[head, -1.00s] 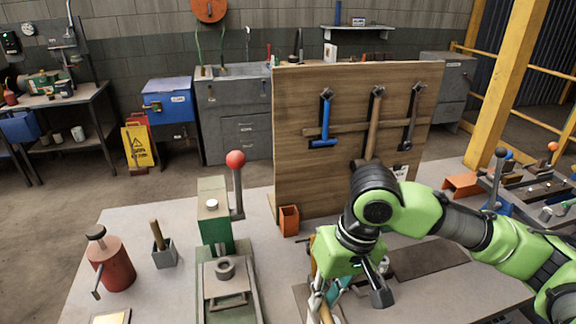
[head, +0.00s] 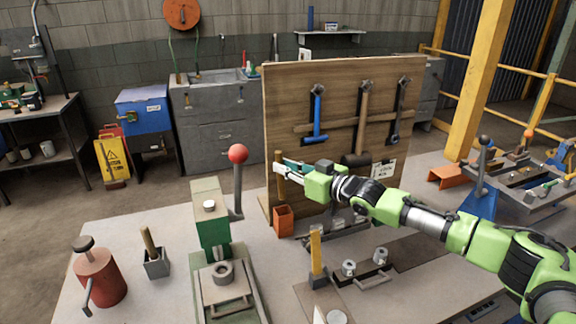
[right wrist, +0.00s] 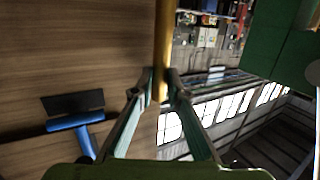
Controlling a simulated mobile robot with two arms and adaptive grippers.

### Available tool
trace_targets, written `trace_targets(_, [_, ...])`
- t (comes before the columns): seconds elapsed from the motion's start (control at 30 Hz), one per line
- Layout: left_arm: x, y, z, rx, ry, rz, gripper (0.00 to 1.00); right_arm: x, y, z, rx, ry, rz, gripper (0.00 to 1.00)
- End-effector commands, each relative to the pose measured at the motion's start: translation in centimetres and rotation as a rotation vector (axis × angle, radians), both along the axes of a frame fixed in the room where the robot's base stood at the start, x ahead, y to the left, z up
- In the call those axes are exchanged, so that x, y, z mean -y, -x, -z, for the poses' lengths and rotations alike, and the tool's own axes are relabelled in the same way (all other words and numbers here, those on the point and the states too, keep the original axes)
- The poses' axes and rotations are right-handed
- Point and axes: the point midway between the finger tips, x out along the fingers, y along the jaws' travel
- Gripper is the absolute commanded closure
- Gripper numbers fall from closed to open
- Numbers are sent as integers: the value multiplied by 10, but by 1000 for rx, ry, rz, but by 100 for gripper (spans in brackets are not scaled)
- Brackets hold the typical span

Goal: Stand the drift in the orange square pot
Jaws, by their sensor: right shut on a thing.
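The drift (head: 279,187) is a thin, yellowish rod held nearly upright. My right gripper (head: 281,167) is shut on it in front of the board's left part. The orange square pot (head: 284,222) stands on the bench at the foot of the board. The drift's lower end shows at or just above the pot's mouth; I cannot tell whether it is inside. In the right wrist view the drift (right wrist: 166,45) runs up between the two fingertips; the pot is not seen there. My left gripper is not in view.
A wooden tool board (head: 345,100) with hanging hammers stands close behind. A green press (head: 212,225) with a red-knobbed lever (head: 238,154) is left of the pot. A grey pot (head: 157,264) and a red can (head: 98,277) stand further left. A yellow-handled tool (head: 316,250) stands in front.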

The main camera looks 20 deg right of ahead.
Motion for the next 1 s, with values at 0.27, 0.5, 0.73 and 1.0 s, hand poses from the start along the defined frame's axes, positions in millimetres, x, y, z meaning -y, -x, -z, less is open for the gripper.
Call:
trace_targets(0.27, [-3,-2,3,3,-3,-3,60,8,-6,-10,104,-38,-10,100])
trace_targets(0.5, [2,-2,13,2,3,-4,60,8,-6,1,108,-38,-10,100])
trace_targets(0.73, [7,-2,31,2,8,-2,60,8,-6,22,108,-38,-10,100])
trace_targets(1.0, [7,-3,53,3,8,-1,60,8,-6,48,107,-38,-10,100])
